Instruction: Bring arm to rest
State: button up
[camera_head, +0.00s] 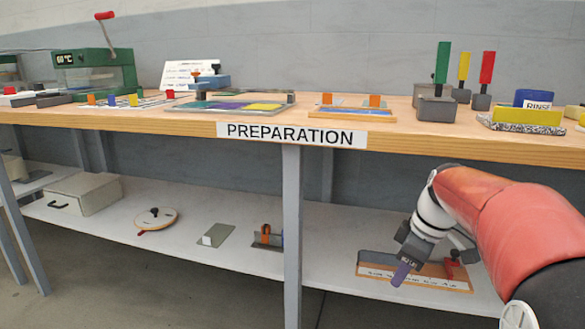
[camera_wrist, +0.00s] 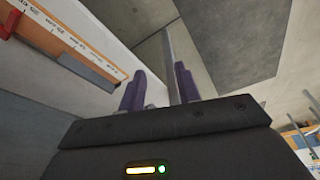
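My arm comes in from the right in the head view, with a red sleeve and white wrist, and bends down below the worktable (camera_head: 200,118). My gripper (camera_head: 401,273) points down, with a purple fingertip in front of the lower shelf (camera_head: 335,235). The wrist view shows the gripper (camera_wrist: 159,73) with two purple fingers standing apart. I see nothing held between them; a grey post shows behind the gap.
A wooden board with a printed scale (camera_head: 440,277) lies on the shelf close to my gripper; its scale also shows in the wrist view (camera_wrist: 70,40). A grey table leg (camera_head: 292,240) stands left of the arm. The worktable's edge is above the gripper.

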jog(key=s+a+r+m+t+h+p, duration=0.1)
jog(key=s+m, duration=0.4)
jog(key=s, duration=0.5)
jog(key=s+a+r+m+t+h+p, duration=0.1)
jog(key=s+a+m+p, duration=0.4)
jog(key=s, duration=0.6)
notch_tip(320, 180, up, 2)
jog(key=shift+s+a+r+m+t+p, duration=0.2)
jog(key=shift+a+m+t+p, duration=0.3)
jog(key=shift+t, duration=0.4)
